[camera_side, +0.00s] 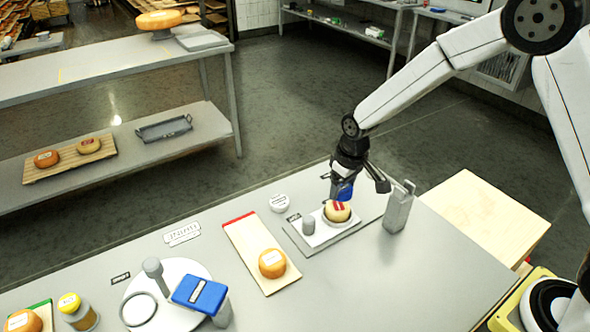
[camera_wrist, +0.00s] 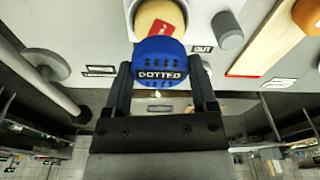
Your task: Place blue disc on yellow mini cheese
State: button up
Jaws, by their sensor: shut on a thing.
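A blue disc (camera_wrist: 158,62) marked "DOTTED" is held between the two fingers of my gripper (camera_wrist: 160,85) in the wrist view. It also shows in the side view (camera_side: 345,192), under my gripper (camera_side: 343,185). The yellow mini cheese (camera_side: 337,211) with a red label sits on a small white dish on a grey tray. The blue disc is just above and behind this cheese in the side view; I cannot tell whether they touch. In the wrist view the cheese (camera_wrist: 155,14) is partly hidden behind the disc.
A grey cylinder (camera_side: 308,224) stands left of the cheese, and a metal box-shaped holder (camera_side: 398,207) stands to its right. An orange cheese (camera_side: 271,263) lies on a board to the left. A blue-topped stand (camera_side: 200,295) is at the front left.

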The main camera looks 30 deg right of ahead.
aim_at(339, 205)
jog(key=shift+w+f, duration=0.25)
jog(key=shift+f, duration=1.6)
jog(key=shift+f, duration=0.15)
jog(key=o, duration=1.1)
jog(key=shift+o, duration=0.2)
jog(key=shift+s+d+r, duration=0.1)
jog(key=shift+s+r, duration=0.15)
jog(key=shift+r, duration=1.8)
jog(key=shift+s+a+r, duration=0.1)
jog(key=shift+s+r, duration=0.15)
jog(key=shift+r, duration=1.8)
jog(key=shift+s+d+r, duration=0.1)
jog(key=shift+s+r, duration=0.15)
jog(key=shift+r, duration=1.8)
jog(key=s+d+f+m, duration=0.1)
jog(key=s+d, duration=0.1)
jog(key=s, duration=0.6)
jog(key=s+d+f+m+t, duration=0.1)
jog(key=s+d, duration=0.1)
jog(key=s, duration=0.7)
jog(key=shift+s+d+f, duration=0.15)
jog(key=shift+d+f, duration=0.2)
